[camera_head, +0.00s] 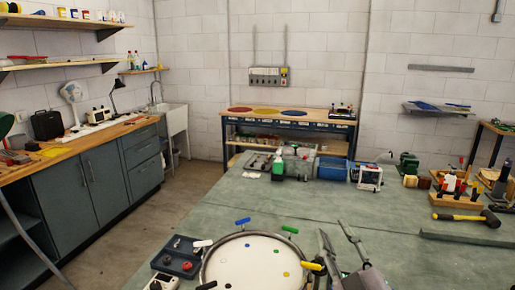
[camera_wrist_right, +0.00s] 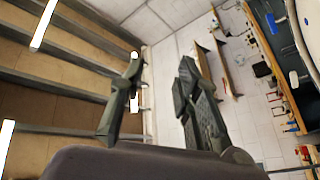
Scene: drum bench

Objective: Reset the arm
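My right gripper (camera_head: 333,232) is above the bench (camera_head: 400,250), just right of the drum (camera_head: 240,265). Its two fingers stand apart with nothing between them. In the right wrist view the fingers of the right gripper (camera_wrist_right: 161,60) are also spread and empty, with the wall and ceiling behind them. The drum has a white head with small coloured dots and a grey rim. Coloured handles stand around the rim: blue (camera_head: 243,221), green (camera_head: 289,229), yellow (camera_head: 311,266) and white (camera_head: 202,244). My left gripper is not in view.
A dark tray (camera_head: 162,264) with small knobs lies left of the drum. A blue bin (camera_head: 332,169) and bottles stand at the bench's far edge. A mallet (camera_head: 466,217) and a wooden tool rack (camera_head: 455,203) lie to the right. The bench middle is clear.

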